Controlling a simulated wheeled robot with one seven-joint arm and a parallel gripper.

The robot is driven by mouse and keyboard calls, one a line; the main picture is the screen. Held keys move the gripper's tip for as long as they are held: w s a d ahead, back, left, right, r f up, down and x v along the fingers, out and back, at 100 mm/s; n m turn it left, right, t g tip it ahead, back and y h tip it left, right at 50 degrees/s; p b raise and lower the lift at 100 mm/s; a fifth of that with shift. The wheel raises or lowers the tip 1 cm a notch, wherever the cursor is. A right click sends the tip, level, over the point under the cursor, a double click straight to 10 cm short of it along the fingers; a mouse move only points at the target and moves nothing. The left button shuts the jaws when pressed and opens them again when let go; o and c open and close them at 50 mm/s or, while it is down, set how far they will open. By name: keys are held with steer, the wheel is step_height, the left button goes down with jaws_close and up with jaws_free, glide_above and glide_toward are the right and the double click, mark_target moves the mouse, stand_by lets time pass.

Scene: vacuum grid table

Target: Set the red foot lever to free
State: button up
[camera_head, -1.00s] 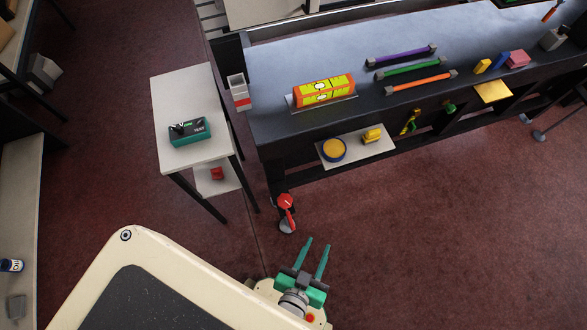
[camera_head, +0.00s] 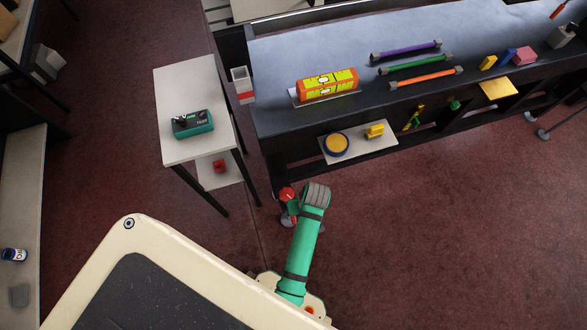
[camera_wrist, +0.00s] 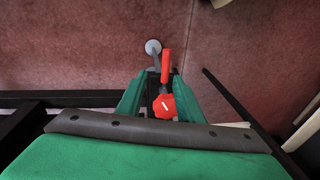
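The red foot lever shows in the head view as a red round hub (camera_head: 286,194) low by the front left leg of the dark table, partly hidden by my arm. In the wrist view its red hub (camera_wrist: 164,106) with a white mark and its red arm (camera_wrist: 165,65) lie between and beyond my fingers. My gripper (camera_wrist: 158,86) is open, its two green fingers on either side of the lever, pointing down. I cannot tell whether they touch it. In the head view the fingers are mostly hidden by my wrist.
The dark table (camera_head: 275,115) stands just behind the lever, with its black leg close by. A white side table (camera_head: 180,85) with a green tester (camera_head: 193,124) is to the left. A grey round foot (camera_wrist: 153,46) sits by the lever. Floor to the right is free.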

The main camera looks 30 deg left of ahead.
steer(key=shift+n+g, duration=0.6)
steer(key=shift+g, duration=0.2)
steer(key=x, duration=0.6)
steer(key=a+x, duration=0.1)
steer(key=x, duration=0.2)
steer(key=shift+w+a+f, duration=0.15)
steer(key=shift+w+f, duration=0.05)
steer(key=shift+w, duration=0.1)
jaws_close()
